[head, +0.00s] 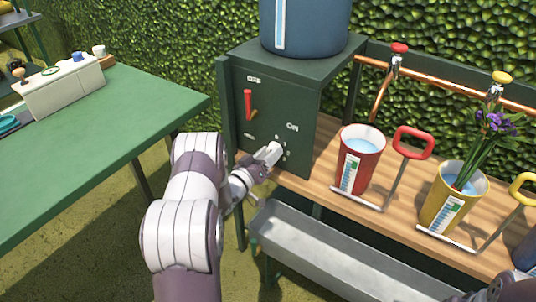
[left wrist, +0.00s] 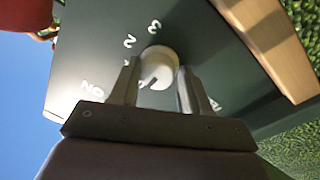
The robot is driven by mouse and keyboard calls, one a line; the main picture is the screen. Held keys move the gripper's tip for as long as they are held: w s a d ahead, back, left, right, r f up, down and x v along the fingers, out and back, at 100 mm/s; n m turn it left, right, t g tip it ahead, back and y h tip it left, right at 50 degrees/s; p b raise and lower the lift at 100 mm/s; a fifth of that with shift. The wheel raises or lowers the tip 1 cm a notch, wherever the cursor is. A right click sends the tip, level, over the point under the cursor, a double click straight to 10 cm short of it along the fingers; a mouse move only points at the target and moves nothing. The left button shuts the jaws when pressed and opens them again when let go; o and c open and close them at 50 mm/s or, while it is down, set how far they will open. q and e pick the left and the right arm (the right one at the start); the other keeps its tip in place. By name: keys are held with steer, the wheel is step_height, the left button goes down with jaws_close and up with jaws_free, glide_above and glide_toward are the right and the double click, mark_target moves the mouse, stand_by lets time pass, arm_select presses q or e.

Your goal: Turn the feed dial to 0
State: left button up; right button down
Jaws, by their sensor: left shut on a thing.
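The feed dial (left wrist: 158,64) is a pale round knob on the dark green cabinet (head: 275,100). The numerals 3 and 2 show beside it in the left wrist view. Others are partly hidden by a finger. A dark mark on the knob's face points toward its lower left there, but I cannot tell exactly which numeral it meets. My left gripper (left wrist: 157,88) is shut on the dial, one finger on each side. In the head view the left gripper (head: 272,153) is at the cabinet's lower front and hides most of the dial.
A red lever (head: 248,105) is on the cabinet front, above left of the dial. A blue tank (head: 305,25) stands on top. A metal trough (head: 340,255) lies below. A red bucket (head: 360,160) and a yellow bucket (head: 455,200) stand right. A green table (head: 120,115) is left.

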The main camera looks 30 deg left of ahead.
arm_select(q)
steer(key=o, duration=0.8)
steer(key=shift+d, duration=0.15)
steer(key=shift+o, duration=0.6)
steer(key=shift+d, duration=0.1)
steer(key=shift+s, duration=0.1)
steer(key=s+a+p, duration=0.1)
steer(key=s+p, duration=0.1)
steer(key=s, duration=1)
steer(key=shift+s+a+f, duration=0.2)
steer(key=shift+a+f, duration=0.15)
steer(key=shift+a, duration=0.05)
